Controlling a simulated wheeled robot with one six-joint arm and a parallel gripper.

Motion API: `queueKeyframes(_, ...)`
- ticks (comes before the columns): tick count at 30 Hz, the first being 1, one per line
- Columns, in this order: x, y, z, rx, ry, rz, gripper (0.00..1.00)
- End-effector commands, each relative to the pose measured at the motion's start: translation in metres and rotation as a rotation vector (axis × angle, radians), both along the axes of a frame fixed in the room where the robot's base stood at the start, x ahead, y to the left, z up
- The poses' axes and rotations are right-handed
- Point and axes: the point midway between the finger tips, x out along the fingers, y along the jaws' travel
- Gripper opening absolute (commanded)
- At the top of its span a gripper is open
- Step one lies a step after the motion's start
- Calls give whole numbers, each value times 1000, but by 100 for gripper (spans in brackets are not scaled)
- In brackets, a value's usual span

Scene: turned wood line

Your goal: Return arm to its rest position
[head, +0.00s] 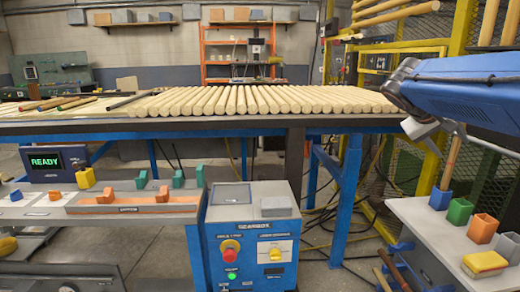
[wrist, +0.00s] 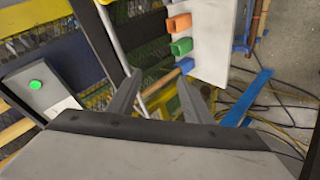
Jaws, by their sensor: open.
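My gripper (wrist: 160,90) shows in the wrist view with its two grey fingers spread apart and nothing between them. In the head view my blue arm reaches in from the right edge, with its grey end raised above the right-hand side table (head: 408,210). The gripper's fingers are only partly clear in the head view. The side table also shows in the wrist view (wrist: 215,45), beyond the fingers.
Blue (head: 440,198), green (head: 460,211) and orange (head: 482,228) holders and a yellow block (head: 485,263) stand on the side table. A stick rises from the blue holder. Pale wooden rods (head: 250,100) lie on the long bench. A control box (head: 252,240) stands below. Yellow mesh fencing (head: 455,60) is behind my arm.

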Motion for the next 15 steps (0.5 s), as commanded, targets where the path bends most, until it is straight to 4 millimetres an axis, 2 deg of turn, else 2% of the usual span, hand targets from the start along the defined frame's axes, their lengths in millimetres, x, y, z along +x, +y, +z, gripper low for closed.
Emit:
queueKeyframes(1, -18, 12, -16, 48, 8, 23, 46)
queueKeyframes(15, -158, 132, -174, 502, 44, 235, 46)
